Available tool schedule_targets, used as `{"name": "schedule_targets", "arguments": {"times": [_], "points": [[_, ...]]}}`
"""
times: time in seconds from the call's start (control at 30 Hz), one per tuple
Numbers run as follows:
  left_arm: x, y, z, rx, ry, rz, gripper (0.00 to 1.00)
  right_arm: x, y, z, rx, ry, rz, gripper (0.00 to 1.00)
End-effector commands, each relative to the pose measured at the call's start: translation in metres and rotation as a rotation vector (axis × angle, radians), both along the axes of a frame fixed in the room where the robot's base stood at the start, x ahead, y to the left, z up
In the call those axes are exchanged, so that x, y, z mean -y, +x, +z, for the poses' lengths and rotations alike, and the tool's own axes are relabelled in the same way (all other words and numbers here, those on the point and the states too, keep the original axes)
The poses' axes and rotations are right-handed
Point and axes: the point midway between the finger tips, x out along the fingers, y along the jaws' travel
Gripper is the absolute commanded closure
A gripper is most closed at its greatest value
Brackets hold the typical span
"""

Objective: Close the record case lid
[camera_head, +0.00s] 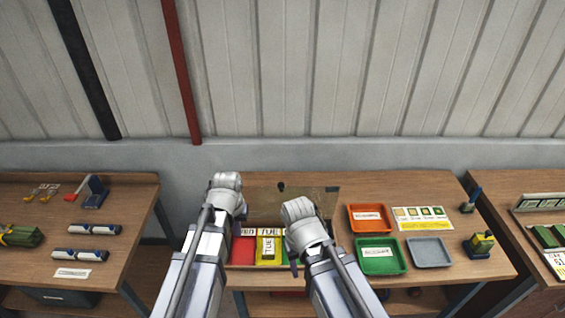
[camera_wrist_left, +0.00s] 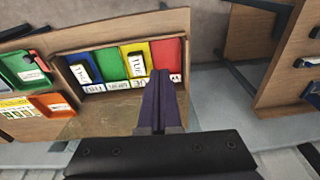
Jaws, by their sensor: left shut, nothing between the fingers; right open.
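The record case (camera_head: 267,266) stands on the middle table, with red, yellow, green and blue sections and white labels; it also shows in the left wrist view (camera_wrist_left: 77,95). Its thin brownish lid (camera_head: 262,200) is open, raised behind the case; in the left wrist view the lid (camera_wrist_left: 95,127) lies beyond the labelled edge. My left gripper (camera_head: 226,195) is over the case's left side, its fingers mostly hidden by my arm; in the left wrist view its dark fingers (camera_wrist_left: 160,80) are shut and empty. My right gripper (camera_head: 306,235) is open over the case's right part, mostly hidden.
Right of the case lie an orange tray (camera_head: 369,207), a green tray (camera_head: 400,263), a grey tray (camera_head: 429,263) and a colour chart (camera_head: 421,218). Side tables stand left (camera_head: 110,250) and right, across gaps. A ribbed wall (camera_head: 330,80) rises behind.

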Motion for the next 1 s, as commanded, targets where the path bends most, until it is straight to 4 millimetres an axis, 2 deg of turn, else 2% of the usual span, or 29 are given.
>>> {"name": "schedule_targets", "arguments": {"times": [0.03,0.07,0.1,0.2,0.3,0.43,0.5,0.6,1.0], "points": [[0.006,0.035,0.026,0.026,-0.001,0.003,1.0,0.0,0.0,0.025,0.0,0.0,-0.001,0.5],[0.012,0.055,0.034,0.046,-0.002,0.007,1.0,0.0,0.0,0.032,0.0,0.0,-0.001,0.5],[0.021,0.079,0.038,0.072,-0.003,0.008,1.0,0.0,0.0,0.035,0.0,0.0,-0.002,0.5],[0.045,0.133,0.044,0.133,-0.005,0.006,1.0,0.0,0.0,0.038,-0.001,0.001,-0.003,0.5],[0.074,0.182,0.048,0.19,-0.011,0.0,1.0,0.0,0.0,0.039,0.0,0.001,-0.003,0.5],[0.11,0.23,0.052,0.25,-0.021,-0.008,1.0,0.0,0.0,0.039,0.0,0.001,-0.003,0.5],[0.125,0.247,0.054,0.273,-0.025,-0.012,1.0,0.0,0.0,0.038,0.0,0.001,-0.003,0.5],[0.137,0.259,0.056,0.292,-0.029,-0.015,1.0,0.0,0.0,0.038,0.0,0.001,-0.003,0.5],[0.14,0.263,0.049,0.299,-0.032,-0.016,1.0,0.0,0.0,0.031,0.0,0.0,0.0,0.5]]}}
